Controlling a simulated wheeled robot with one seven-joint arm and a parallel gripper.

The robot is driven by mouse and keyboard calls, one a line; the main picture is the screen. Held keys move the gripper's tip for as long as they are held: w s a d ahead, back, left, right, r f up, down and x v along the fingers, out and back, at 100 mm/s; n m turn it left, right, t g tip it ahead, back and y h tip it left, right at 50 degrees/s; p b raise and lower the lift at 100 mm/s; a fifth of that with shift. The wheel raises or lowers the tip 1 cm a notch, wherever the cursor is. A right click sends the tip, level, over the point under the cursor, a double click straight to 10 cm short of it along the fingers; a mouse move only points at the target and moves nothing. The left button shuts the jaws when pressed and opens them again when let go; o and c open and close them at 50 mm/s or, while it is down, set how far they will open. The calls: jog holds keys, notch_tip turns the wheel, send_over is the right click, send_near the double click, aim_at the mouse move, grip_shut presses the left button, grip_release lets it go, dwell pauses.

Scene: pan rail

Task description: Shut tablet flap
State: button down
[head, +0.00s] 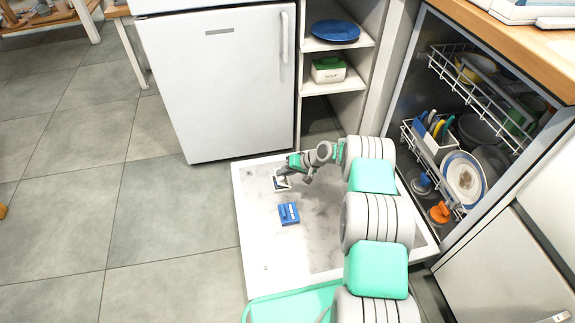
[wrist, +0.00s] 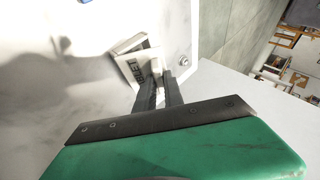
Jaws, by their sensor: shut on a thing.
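The dishwasher door (head: 320,245) lies folded down, with its pale inner face up. The tablet flap (wrist: 134,62) is a small light plate with dark lettering on this face. In the head view the flap (head: 281,184) is partly covered by my gripper (head: 284,175). In the wrist view my gripper (wrist: 159,72) has its two dark fingers close together at the flap's edge, shut on it. The flap seems raised and tilted from the door, but its exact angle is unclear. The compartment beneath is hidden.
A blue fitting (head: 289,213) sits on the door near the flap. The dishwasher racks (head: 455,150) hold plates and cutlery. A white fridge (head: 222,85) and open shelves (head: 335,95) stand behind. Grey floor (head: 70,240) on the left is clear.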

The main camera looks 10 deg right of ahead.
jog(key=a+h, duration=0.1)
jog(key=a+n+h+p, duration=0.1)
jog(key=h, duration=0.1)
jog(key=shift+a+f, duration=0.2)
jog(key=shift+f, duration=0.2)
jog(key=shift+a+f+n+h+b, duration=0.15)
jog(key=shift+a+f+h+b, duration=0.25)
jog(key=shift+h, duration=0.55)
jog(key=shift+a+f+n+h+b, duration=0.15)
jog(key=shift+a+f+h+b, duration=0.2)
jog(key=shift+h, duration=0.6)
jog(key=shift+w+d, duration=0.1)
jog(key=shift+d, duration=0.05)
jog(key=c, duration=1.4)
grip_release()
jog(key=shift+c, duration=0.2)
jog(key=p+v, duration=0.3)
jog(key=v, duration=0.4)
jog(key=shift+r, duration=0.35)
